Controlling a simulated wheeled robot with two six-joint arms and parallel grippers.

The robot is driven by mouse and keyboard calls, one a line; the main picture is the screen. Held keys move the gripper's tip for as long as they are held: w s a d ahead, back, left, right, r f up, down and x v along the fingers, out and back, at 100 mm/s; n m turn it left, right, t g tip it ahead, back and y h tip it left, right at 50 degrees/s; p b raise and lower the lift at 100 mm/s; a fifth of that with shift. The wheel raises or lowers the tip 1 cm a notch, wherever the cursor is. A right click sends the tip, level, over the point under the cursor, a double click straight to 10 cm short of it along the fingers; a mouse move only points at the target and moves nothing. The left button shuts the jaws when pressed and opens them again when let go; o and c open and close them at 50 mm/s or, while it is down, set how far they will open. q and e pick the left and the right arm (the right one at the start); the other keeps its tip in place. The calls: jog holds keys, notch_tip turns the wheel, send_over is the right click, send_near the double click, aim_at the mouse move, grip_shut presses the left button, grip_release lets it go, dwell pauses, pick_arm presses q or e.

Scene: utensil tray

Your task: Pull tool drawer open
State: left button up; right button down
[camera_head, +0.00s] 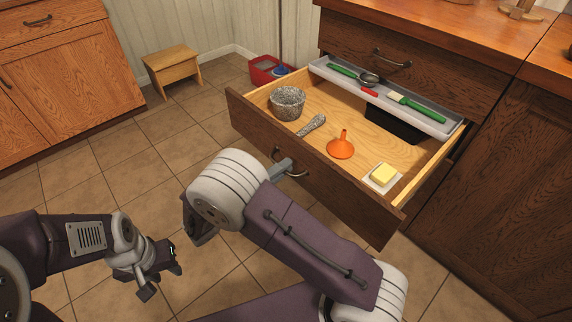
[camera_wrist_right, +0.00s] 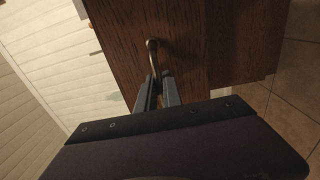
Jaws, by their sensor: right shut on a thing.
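The tool drawer (camera_head: 330,185) stands pulled out from the dark wood cabinet in the head view. Its curved metal handle (camera_head: 299,174) is on the front panel. My right gripper (camera_head: 284,164) is shut on this handle. In the right wrist view its two fingers (camera_wrist_right: 158,84) close around the handle (camera_wrist_right: 152,56), against the wood front. My right wrist hides part of the front panel in the head view. My left gripper (camera_head: 162,277) is open and empty, low over the floor, apart from the drawer.
The drawer holds a speckled pot (camera_head: 287,103), an orange funnel (camera_head: 341,147), a yellow block on a white dish (camera_head: 381,186) and a grey utensil tray (camera_head: 440,127). A wooden stool (camera_head: 172,66) and a red bucket (camera_head: 263,72) stand behind. Tiled floor at left is clear.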

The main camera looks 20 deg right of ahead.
jog(key=shift+a, duration=0.1)
dwell(0.3)
jog(key=c, duration=1.5)
grip_release()
pick_arm(q)
jog(key=shift+a, duration=0.1)
pick_arm(e)
jog(key=shift+a, duration=0.1)
